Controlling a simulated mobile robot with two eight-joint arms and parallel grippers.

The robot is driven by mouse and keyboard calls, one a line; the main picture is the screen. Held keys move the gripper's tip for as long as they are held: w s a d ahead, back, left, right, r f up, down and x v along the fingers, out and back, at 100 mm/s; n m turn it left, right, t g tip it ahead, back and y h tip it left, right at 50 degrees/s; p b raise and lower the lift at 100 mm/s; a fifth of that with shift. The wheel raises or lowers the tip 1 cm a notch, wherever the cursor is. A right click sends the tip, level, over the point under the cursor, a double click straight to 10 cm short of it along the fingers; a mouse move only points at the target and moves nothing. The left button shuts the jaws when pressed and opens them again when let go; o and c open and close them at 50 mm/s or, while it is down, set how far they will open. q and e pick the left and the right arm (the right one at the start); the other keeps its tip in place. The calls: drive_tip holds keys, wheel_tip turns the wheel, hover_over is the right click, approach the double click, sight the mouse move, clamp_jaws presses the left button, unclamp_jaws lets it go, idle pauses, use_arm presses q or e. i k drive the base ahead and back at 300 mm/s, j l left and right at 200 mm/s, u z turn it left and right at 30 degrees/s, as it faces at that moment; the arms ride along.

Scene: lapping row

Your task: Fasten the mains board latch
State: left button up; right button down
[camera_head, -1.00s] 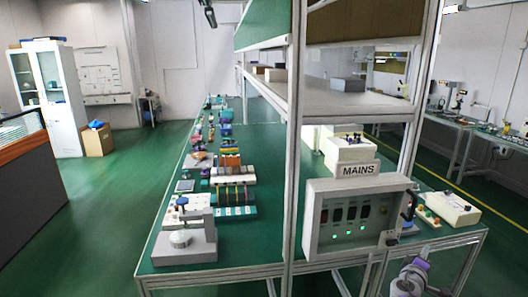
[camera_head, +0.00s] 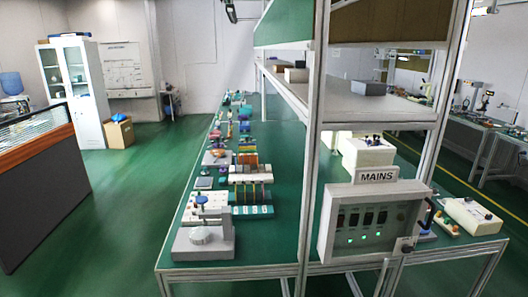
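The mains board (camera_head: 331,232) is a pale grey box on the frame at the front right of the green bench. A white sign reading MAINS (camera_head: 377,177) stands on top. Its face has several dark switches or windows and lit green lamps. A black handle (camera_head: 430,211) is at its right edge. A small grey block with a dark knob (camera_head: 405,247) sits at the lower right corner and may be the latch. It is too small to tell whether it is fastened. Neither of my grippers shows.
A metal post (camera_head: 313,150) rises left of the board, with shelves above. The green bench (camera_head: 272,243) holds a grey device (camera_head: 203,240) and rows of coloured items. Another cream box (camera_head: 470,215) stands right of the board. The green floor at left is open beside a dark partition (camera_head: 45,190).

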sight(406, 249)
drive_tip(key=z, duration=1.3)
drive_tip(key=i+l, duration=0.1)
drive_tip(key=i, duration=0.3)
drive_tip(key=i+l+u, duration=0.1)
drive_tip(key=i, duration=0.3)
drive_tip(key=i+l, duration=0.2)
drive_tip(key=i, duration=0.2)
